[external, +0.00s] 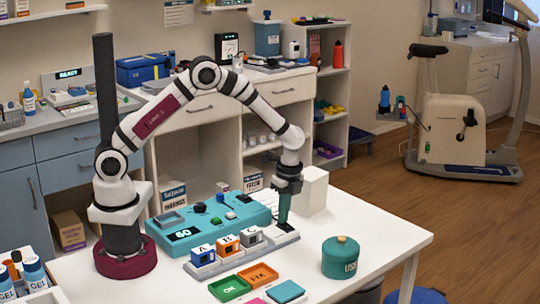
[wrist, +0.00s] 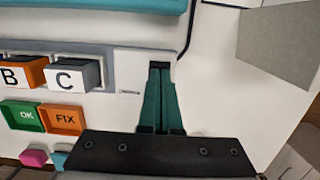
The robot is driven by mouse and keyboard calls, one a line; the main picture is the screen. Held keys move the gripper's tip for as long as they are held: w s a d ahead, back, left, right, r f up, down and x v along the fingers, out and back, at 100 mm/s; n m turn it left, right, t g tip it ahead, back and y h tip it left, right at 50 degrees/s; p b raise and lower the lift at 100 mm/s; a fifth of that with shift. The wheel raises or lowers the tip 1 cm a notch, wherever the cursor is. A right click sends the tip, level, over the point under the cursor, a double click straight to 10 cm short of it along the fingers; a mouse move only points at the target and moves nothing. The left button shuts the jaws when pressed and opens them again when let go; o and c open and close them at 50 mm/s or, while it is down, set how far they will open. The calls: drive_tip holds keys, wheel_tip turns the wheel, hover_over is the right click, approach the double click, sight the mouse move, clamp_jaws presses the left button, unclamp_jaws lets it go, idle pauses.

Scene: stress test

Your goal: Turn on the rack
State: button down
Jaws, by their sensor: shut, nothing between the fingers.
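The grey-white rack (external: 217,268) lies on the white table and holds a blue A block (external: 203,254), an orange B block (external: 228,246) and a grey C block (external: 251,237). In the wrist view, the rack's white right end (wrist: 130,72) carries a small dark label strip. My gripper (external: 283,222) points down at that right end, with its green fingers shut and empty. In the wrist view, the fingertips (wrist: 160,66) cover a dark spot on the rack's end. I cannot tell whether they touch it, and any switch there is hidden.
A teal console (external: 185,234) showing 50 stands behind the rack. A white box (external: 313,190) is right of my gripper. Green OK (external: 229,288) and orange FIX (external: 258,275) trays lie in front, with a teal lidded jar (external: 340,258) at right.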

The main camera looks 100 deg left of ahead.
drive_tip(key=shift+f, duration=0.2)
idle(0.3)
drive_tip(key=shift+w+d+r, duration=0.1)
drive_tip(key=shift+w+d, duration=0.4)
drive_tip(key=shift+d, duration=0.05)
wheel_tip(320, 180, up, 14)
drive_tip(key=w+d, duration=0.1)
drive_tip(key=shift+w+d, duration=0.15)
drive_tip(key=shift+w, duration=0.05)
